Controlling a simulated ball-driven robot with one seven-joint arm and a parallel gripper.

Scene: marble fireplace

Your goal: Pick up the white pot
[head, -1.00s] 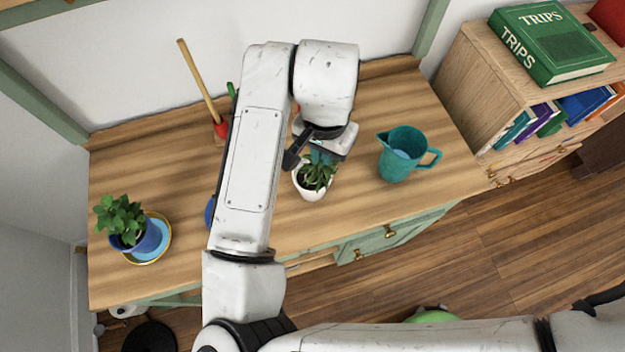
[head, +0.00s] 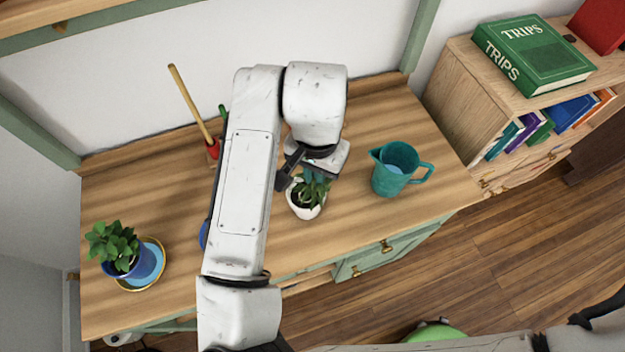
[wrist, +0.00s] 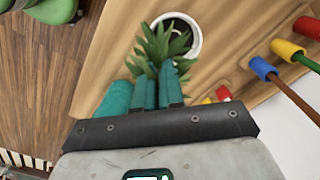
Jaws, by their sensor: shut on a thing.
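The white pot (head: 307,212) holds a green spiky plant and stands on the wooden desktop near its front edge in the head view. In the wrist view its round white rim (wrist: 194,44) and dark soil show at the top, with the leaves leaning out toward the fingers. My gripper (head: 313,173) reaches the plant from behind, partly hidden by my arm. In the wrist view my gripper's teal fingers (wrist: 157,76) are close together among the leaves, shut on the plant and off the pot's rim. Their exact contact is hidden by leaves.
A teal pitcher (head: 388,181) stands right of the pot. A blue pot with a plant (head: 146,264) sits on a plate at the left. A wooden-handled tool (head: 190,105) stands at the back. A bookshelf (head: 462,98) stands beyond the right end.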

